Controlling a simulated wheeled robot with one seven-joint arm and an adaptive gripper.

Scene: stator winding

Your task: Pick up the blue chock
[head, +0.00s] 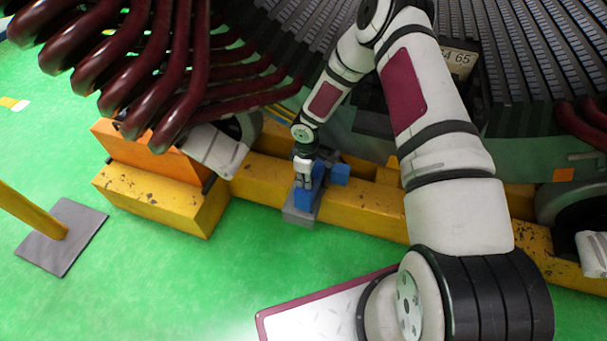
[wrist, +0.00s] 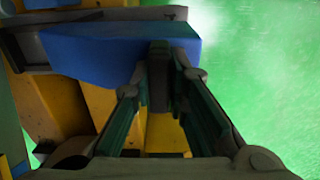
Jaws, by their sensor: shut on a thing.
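The blue chock (head: 308,196) is by the front side of the yellow beam, at a grey block, in the head view. My gripper (head: 303,178) reaches down to it from above and is shut on it. In the wrist view the blue chock (wrist: 95,52) lies across the ends of my gripper's fingers (wrist: 160,75). One dark fingertip covers part of its near side. I cannot tell whether the chock rests on the grey block or is clear of it.
A grey block (head: 298,216) is below the chock. Another blue piece (head: 340,173) is just right of it. The yellow beam (head: 360,208) runs along the stator's base. Dark red coil ends (head: 190,80) hang at upper left. Green floor (head: 180,285) is clear in front.

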